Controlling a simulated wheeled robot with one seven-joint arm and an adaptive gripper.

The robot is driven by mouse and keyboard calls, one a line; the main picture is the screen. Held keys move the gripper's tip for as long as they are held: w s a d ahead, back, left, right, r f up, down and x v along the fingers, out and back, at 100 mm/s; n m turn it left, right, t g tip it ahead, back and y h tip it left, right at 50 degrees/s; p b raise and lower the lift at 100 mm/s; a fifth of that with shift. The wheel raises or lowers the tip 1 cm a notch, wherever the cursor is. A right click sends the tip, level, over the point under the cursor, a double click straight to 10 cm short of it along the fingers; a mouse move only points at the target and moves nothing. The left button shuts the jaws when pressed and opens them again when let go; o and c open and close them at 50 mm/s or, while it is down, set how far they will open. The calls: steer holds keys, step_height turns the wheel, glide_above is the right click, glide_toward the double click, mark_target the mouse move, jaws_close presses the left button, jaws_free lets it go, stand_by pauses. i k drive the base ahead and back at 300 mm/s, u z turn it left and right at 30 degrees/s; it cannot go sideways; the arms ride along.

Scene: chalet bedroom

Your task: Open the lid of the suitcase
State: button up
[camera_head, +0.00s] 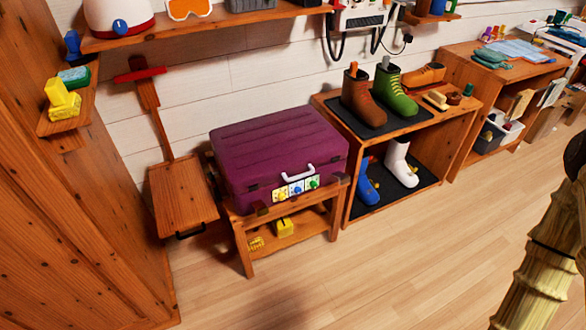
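The purple suitcase (275,142) lies flat with its lid shut on a low wooden stand (262,220), against the white plank wall. Its white handle (297,173) is on the front side facing me. Below the handle are several small tiles with yellow, blue and green marks (296,188). My gripper cannot be made out in this view.
A wooden shelf (205,30) hangs above the suitcase. A boot rack (440,127) stands close to its right, and a wooden panel with a dark handle (182,195) is at its left. The floor (380,265) in front is clear.

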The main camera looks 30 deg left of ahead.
mark_target(288, 145)
steer(key=u, duration=0.05)
steer(key=k, duration=0.5)
steer(key=u, duration=1.1)
steer(key=i, duration=0.65)
steer(key=z, duration=1.05)
